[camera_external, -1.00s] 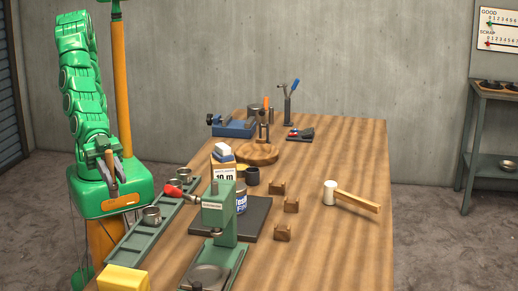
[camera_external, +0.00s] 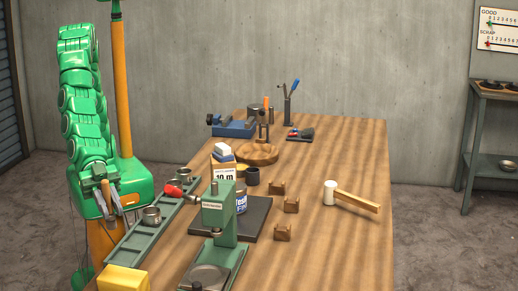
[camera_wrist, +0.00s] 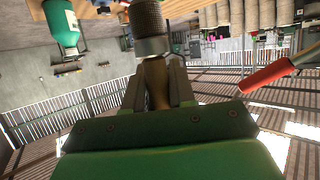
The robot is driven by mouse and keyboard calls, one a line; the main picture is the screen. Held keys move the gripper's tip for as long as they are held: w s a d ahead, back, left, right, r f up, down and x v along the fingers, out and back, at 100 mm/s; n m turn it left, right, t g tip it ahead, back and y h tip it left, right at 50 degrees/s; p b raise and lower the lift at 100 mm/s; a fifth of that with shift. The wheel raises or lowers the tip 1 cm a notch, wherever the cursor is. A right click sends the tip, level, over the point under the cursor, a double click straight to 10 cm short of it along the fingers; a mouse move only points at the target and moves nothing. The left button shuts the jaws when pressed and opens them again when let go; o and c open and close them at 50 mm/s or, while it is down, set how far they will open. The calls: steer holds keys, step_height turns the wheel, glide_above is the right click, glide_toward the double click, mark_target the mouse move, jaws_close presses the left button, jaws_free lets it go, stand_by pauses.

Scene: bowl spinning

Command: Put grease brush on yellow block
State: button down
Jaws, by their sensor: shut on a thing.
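The grease brush (camera_wrist: 157,82) is held in my gripper. In the wrist view its wooden handle lies between the two fingers (camera_wrist: 158,95), with a metal collar and dark bristle end pointing up the picture. In the external view my gripper (camera_external: 114,205) hangs beside the table's left edge, left of the green rail and beyond the yellow block; the brush is hard to make out there. The yellow block (camera_external: 124,280) lies at the table's near left corner, its top bare. My gripper is apart from it.
A green rail (camera_external: 150,232) with metal cups and a red-ended thing (camera_external: 173,190) runs along the table's left side. A green press (camera_external: 218,225) stands right of it. Wooden blocks (camera_external: 282,233) and a mallet (camera_external: 350,196) lie on the right.

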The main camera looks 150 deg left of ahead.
steer(key=shift+w+d+f, duration=0.2)
steer(key=shift+w+f, duration=0.8)
steer(key=shift+f, duration=0.15)
steer(key=shift+w+d+f, duration=0.15)
steer(key=shift+w+f, duration=0.8)
steer(key=shift+f, duration=0.2)
steer(key=shift+w+d+f, duration=0.2)
steer(key=shift+w+f, duration=0.8)
steer(key=shift+f, duration=1.45)
steer(key=shift+f, duration=0.1)
steer(key=c, duration=0.9)
jaws_free()
steer(key=shift+c, duration=0.2)
steer(key=shift+s, duration=0.1)
steer(key=shift+v, duration=0.9)
steer(key=v, duration=1)
